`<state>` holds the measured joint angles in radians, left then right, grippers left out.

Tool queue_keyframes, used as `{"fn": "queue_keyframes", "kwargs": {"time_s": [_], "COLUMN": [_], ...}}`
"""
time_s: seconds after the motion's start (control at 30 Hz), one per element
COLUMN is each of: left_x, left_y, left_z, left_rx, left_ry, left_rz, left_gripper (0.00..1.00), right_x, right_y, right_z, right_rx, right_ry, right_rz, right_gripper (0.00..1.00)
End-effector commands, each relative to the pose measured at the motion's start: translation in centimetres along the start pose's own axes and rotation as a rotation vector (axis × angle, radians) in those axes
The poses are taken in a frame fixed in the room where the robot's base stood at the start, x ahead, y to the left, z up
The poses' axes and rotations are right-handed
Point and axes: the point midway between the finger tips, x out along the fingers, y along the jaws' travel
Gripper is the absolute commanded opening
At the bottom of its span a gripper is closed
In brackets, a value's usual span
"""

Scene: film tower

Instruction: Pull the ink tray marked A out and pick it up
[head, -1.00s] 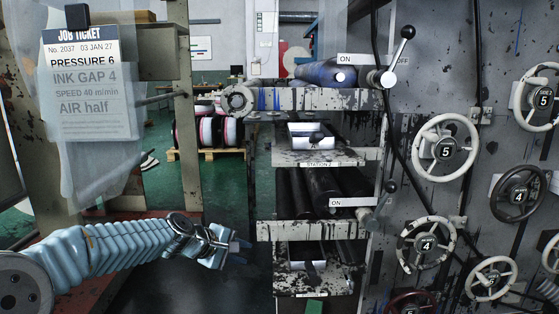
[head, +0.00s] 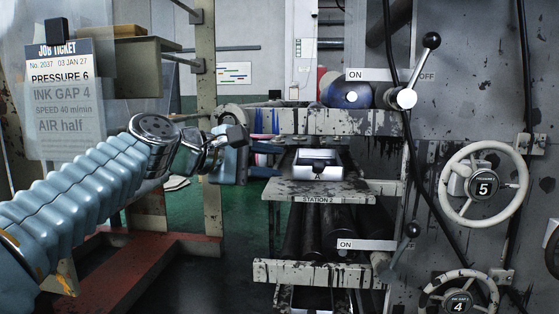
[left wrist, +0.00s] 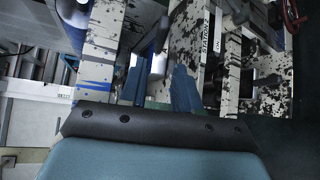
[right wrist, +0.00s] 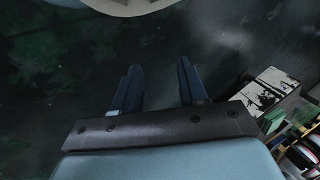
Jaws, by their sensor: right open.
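The ink tray marked A (head: 318,172) is a pale metal tray with a dark inside. It sits on the ink-spattered shelf (head: 345,191) labelled Station 2, below the upper roller beam. My left gripper (head: 271,159) is to the left of the tray, apart from it, with its fingers pointing right toward the shelf. In the left wrist view its two blue fingers (left wrist: 160,82) are spread with nothing held, and the Station 2 label (left wrist: 207,38) shows beyond them; I cannot make out the tray clearly there. My right gripper (right wrist: 160,84) is open and empty over dark floor, outside the head view.
The spattered upper beam (head: 340,122) runs above the tray and the lower beam (head: 320,272) below the shelf. A lever (head: 404,98) and a handwheel (head: 484,187) are on the right. A hanging job ticket (head: 63,95) and a post are on the left. Green floor lies behind.

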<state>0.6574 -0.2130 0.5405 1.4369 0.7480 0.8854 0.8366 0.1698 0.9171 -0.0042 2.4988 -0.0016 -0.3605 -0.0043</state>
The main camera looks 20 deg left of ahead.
Motion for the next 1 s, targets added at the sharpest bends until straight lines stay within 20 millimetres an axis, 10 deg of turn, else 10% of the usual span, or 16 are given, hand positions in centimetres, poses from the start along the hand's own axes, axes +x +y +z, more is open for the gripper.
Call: {"fn": "queue_keyframes", "kwargs": {"time_s": [0.37, 1.0], "left_x": [1.7, 12.7], "left_y": [0.0, 0.2], "left_z": [-0.1, 0.0], "left_rx": [-0.001, -0.003], "left_ry": [0.0, -0.002], "left_rz": [-0.003, -0.002], "left_gripper": [0.32, 0.32], "right_x": [-0.4, -4.0], "right_y": [-0.1, -2.5], "right_z": [0.0, 0.5], "right_rx": [0.0, -0.014], "right_ry": [0.001, -0.016], "right_rz": [0.001, -0.014], "right_gripper": [0.43, 0.43]}}
